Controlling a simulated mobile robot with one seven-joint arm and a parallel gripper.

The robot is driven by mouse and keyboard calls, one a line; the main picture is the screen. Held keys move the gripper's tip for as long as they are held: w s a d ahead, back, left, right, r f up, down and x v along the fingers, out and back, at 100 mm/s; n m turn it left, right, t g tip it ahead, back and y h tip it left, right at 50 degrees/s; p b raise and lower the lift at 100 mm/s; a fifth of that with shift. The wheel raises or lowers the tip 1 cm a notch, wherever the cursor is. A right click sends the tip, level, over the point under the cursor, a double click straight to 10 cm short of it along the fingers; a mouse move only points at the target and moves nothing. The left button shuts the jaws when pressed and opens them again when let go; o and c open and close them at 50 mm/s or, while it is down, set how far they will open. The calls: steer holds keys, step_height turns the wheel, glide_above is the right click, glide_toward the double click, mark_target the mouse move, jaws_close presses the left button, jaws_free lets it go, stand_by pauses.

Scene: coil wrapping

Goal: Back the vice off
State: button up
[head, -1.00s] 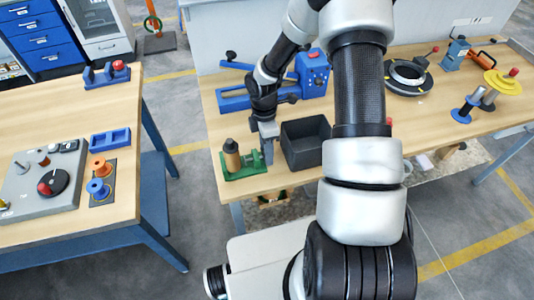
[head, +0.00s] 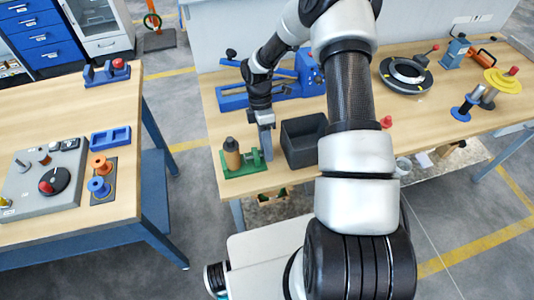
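A green vice (head: 246,166) stands at the front left corner of the middle table. A brown cylinder with a dark top (head: 231,154) stands upright at its left end; I cannot tell whether the vice clamps it. My gripper (head: 267,149) points down at the right end of the vice, its grey fingers close to or touching that end. The fingers overlap from this angle, so their gap is hidden, and I cannot see whether anything is between them.
A dark open bin (head: 303,144) stands just right of my gripper. A blue winding machine (head: 290,86) lies behind it. A left table (head: 60,115) stands across a floor gap.

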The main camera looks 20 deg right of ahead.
steer(key=v, duration=0.7)
stand_by(0.4)
steer(key=shift+r, duration=0.1)
steer(key=s+r+m+t+h, duration=0.1)
steer(key=s+r+m+t, duration=0.2)
steer(key=r, duration=0.8)
steer(key=s+r+m+t+h, duration=0.1)
steer(key=s+r+m, duration=0.35)
steer(key=r, duration=0.65)
steer(key=s+r+m+t+y, duration=0.1)
steer(key=s+r+m+t, duration=0.1)
steer(key=s+r+m, duration=0.2)
steer(key=s+a+r+m+t+y, duration=0.1)
steer(key=s+r+m+t, duration=0.2)
steer(key=s, duration=0.7)
step_height(320, 180, up, 2)
steer(key=m, duration=0.3)
steer(key=shift+t, duration=0.3)
